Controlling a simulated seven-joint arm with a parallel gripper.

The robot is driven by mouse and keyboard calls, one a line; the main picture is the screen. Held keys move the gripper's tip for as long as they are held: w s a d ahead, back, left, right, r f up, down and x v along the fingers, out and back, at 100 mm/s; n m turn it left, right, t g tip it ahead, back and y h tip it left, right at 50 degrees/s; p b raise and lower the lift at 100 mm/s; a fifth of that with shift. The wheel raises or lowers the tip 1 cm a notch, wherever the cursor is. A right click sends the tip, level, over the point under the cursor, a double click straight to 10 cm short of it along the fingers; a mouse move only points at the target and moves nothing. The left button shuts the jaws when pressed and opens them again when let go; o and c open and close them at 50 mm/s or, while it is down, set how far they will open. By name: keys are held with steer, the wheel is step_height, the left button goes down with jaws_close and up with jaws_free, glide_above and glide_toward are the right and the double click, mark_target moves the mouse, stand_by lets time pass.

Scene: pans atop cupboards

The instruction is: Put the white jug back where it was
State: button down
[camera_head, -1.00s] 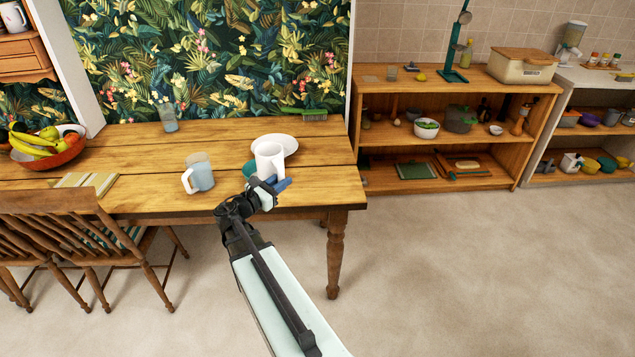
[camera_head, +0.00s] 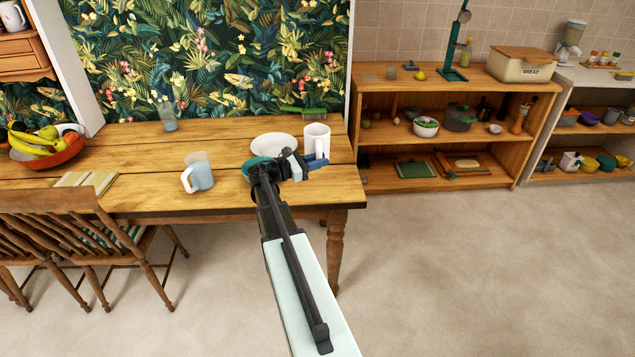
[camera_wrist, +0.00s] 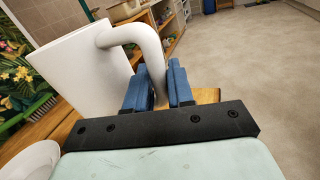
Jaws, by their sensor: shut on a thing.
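The white jug (camera_head: 316,136) is upright at the right end of the wooden table (camera_head: 220,215), right of a white plate (camera_head: 273,143). I cannot tell whether its base touches the table. My gripper (camera_head: 316,163) reaches it from the front. In the wrist view, the blue fingers (camera_wrist: 160,88) are shut on the handle of the jug (camera_wrist: 75,78), near its lower part. The jug's body stands left of the fingers, and its base is out of that view.
A teal dish (camera_head: 253,166) is partly hidden by my arm. A green brush (camera_head: 302,111) lies behind the jug. Shelves (camera_head: 440,150) stand to the right, past the table's edge.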

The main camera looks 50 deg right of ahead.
steer(key=shift+f, duration=4.7)
steer(key=shift+f, duration=0.15)
steer(key=c, duration=1)
jaws_free()
steer(key=shift+w+a, duration=0.1)
steer(key=shift+a, duration=0.1)
steer(key=v, duration=1.1)
steer(key=shift+w+a, duration=0.15)
steer(key=shift+a, duration=0.15)
